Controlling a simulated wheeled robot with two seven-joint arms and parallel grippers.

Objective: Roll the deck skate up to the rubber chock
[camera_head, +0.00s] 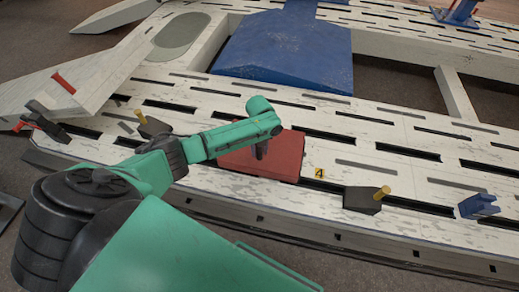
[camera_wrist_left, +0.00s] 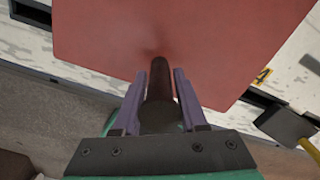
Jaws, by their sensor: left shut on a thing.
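The deck skate looks to be the red slab (camera_head: 285,162) on the slotted white deck, with a dark upright post (camera_wrist_left: 160,85) on it. My left gripper (camera_head: 261,148) is shut on this post, its two purple fingers on either side in the left wrist view. A black block with a yellow peg (camera_head: 362,200) sits to the right of the skate, apart from it; a similar one (camera_head: 152,127) sits to the left. Either could be the rubber chock; I cannot tell which. The right block also shows in the left wrist view (camera_wrist_left: 287,126). My right gripper is not in view.
A yellow tag marked 4 (camera_head: 318,174) lies on the deck between the skate and the right block. A blue fixture (camera_head: 478,206) stands farther right. A large blue sloped block (camera_head: 285,55) is behind. A red-handled clamp (camera_head: 40,122) is at far left.

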